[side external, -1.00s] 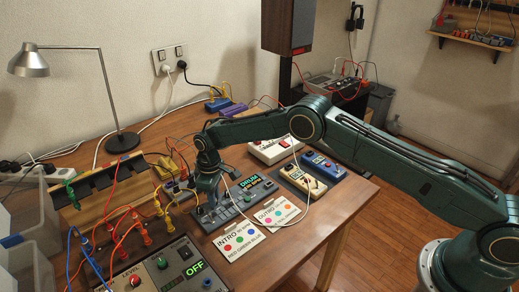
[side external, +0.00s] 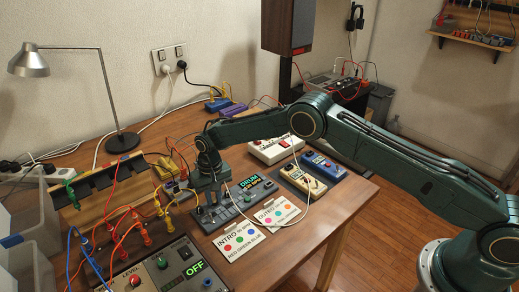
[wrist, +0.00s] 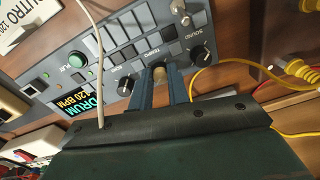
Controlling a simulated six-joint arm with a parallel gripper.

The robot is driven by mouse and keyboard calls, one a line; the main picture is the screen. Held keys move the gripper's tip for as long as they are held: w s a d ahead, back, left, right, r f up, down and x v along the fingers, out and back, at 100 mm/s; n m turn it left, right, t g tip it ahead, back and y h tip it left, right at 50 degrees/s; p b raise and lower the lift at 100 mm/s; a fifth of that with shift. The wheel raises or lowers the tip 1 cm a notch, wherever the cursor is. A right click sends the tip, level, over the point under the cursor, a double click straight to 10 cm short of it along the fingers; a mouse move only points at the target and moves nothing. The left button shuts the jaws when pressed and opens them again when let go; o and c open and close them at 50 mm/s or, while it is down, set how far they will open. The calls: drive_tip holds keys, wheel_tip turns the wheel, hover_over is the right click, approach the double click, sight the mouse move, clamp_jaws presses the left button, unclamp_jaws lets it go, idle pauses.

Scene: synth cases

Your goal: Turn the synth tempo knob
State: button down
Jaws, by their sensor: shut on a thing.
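The grey drum synth (side external: 237,207) lies on the wooden table below my gripper (side external: 208,198). In the wrist view its panel (wrist: 101,58) shows pads, dark knobs, a green button and a display (wrist: 86,104) reading DRUM 120 BPM. My gripper (wrist: 159,78) points down at the panel, its two blue-grey fingers shut on the tempo knob (wrist: 159,70), beside the TEMPO label. Only the knob's pale tan end shows between the fingers; its pointer is hidden. Dark knobs (wrist: 126,85) and (wrist: 200,54) stand on either side of the fingers.
INTRO (side external: 238,240) and OUTRO (side external: 277,213) cards lie in front of the synth. Beige (side external: 302,180) and blue (side external: 323,165) pedals sit to its right. Patch cables (side external: 118,225) crowd the left. A yellow cable (wrist: 235,67) runs near the fingers. A thin white cable crosses the panel.

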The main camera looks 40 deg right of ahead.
sight(215, 199)
drive_tip(key=shift+m, duration=1.4)
drive_tip(key=c, duration=1.3)
unclamp_jaws()
drive_tip(key=shift+c, duration=0.2)
wheel_tip(215, 199, up, 14)
drive_tip(key=shift+d, duration=0.15)
drive_tip(key=shift+s, duration=0.1)
